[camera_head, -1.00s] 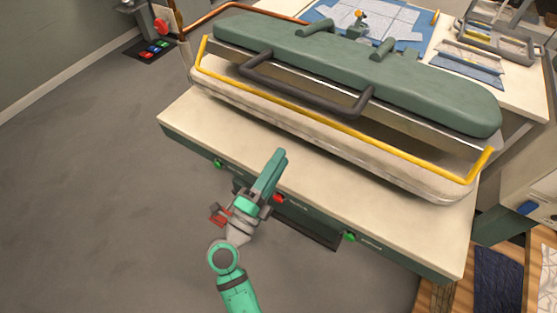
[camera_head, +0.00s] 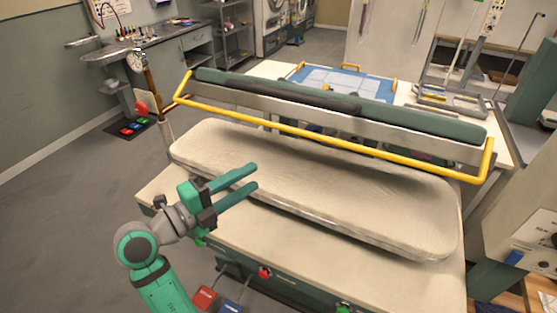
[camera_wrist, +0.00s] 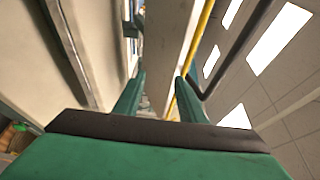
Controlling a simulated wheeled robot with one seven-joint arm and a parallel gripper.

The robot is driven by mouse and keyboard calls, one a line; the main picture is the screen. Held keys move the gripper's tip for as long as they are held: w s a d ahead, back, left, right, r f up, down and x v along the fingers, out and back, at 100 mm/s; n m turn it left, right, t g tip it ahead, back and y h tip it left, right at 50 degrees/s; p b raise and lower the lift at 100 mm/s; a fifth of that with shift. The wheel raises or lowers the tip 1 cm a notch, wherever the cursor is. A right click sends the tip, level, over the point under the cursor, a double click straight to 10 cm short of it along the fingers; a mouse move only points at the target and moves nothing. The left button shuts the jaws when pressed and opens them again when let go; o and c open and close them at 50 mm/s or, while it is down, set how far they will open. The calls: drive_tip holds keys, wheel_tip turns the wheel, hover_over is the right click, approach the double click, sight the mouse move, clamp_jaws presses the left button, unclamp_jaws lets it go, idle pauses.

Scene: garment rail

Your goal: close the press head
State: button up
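The press head (camera_head: 420,118), a long green padded piece with a metal lower edge, stands raised above the cream padded board (camera_head: 320,185), with a clear gap between. A dark handle (camera_head: 305,97) lies along its front top, and a yellow bar (camera_head: 330,134) runs along its front. My gripper (camera_head: 256,178) is open and empty, in front of the press and below the yellow bar in the picture. In the wrist view, the two fingers (camera_wrist: 160,98) are apart, with the yellow bar (camera_wrist: 196,55) and dark handle (camera_wrist: 238,60) beyond them; neither is between the fingertips.
The cream worktop (camera_head: 300,250) extends under the padded board, with a red button (camera_head: 265,272) and green button (camera_head: 343,308) on its front. A gauge post (camera_head: 150,85) stands at the left end. A blue mat (camera_head: 345,82) lies behind. Open floor (camera_head: 70,220) is at left.

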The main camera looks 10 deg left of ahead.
drive_tip(key=x, duration=1)
drive_tip(key=shift+w+d, duration=0.25)
drive_tip(key=shift+w, duration=0.05)
drive_tip(key=shift+r, duration=0.1)
clamp_jaws()
idle(1.0)
unclamp_jaws()
